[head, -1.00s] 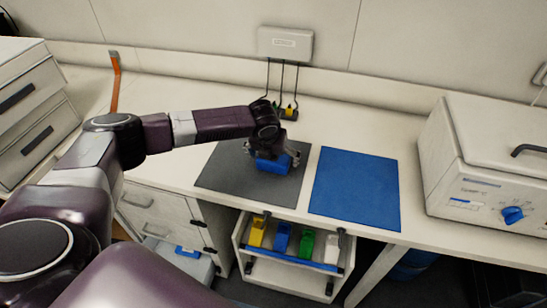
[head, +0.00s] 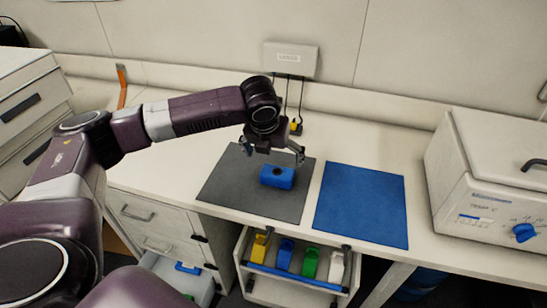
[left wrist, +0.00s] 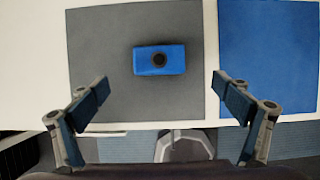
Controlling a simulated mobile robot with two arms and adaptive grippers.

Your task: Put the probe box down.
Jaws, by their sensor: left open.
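The probe box (head: 277,177) is a small blue block with a dark round spot on top. It rests on the dark grey mat (head: 228,182) on the bench. In the left wrist view the probe box (left wrist: 173,60) lies flat on the grey mat (left wrist: 100,60), ahead of the fingers and between their lines. My left gripper (head: 272,153) is open and empty, above and behind the box in the head view. In the left wrist view its fingers (left wrist: 163,103) are spread wide, clear of the box. My right gripper is not in view.
A blue mat (head: 361,205) lies to the right of the grey one. A white bench-top unit (head: 490,185) with a blue knob stands further right. A shelf below the bench edge holds yellow, blue (head: 285,255), green and white items. A wall box (head: 290,60) has cables hanging down.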

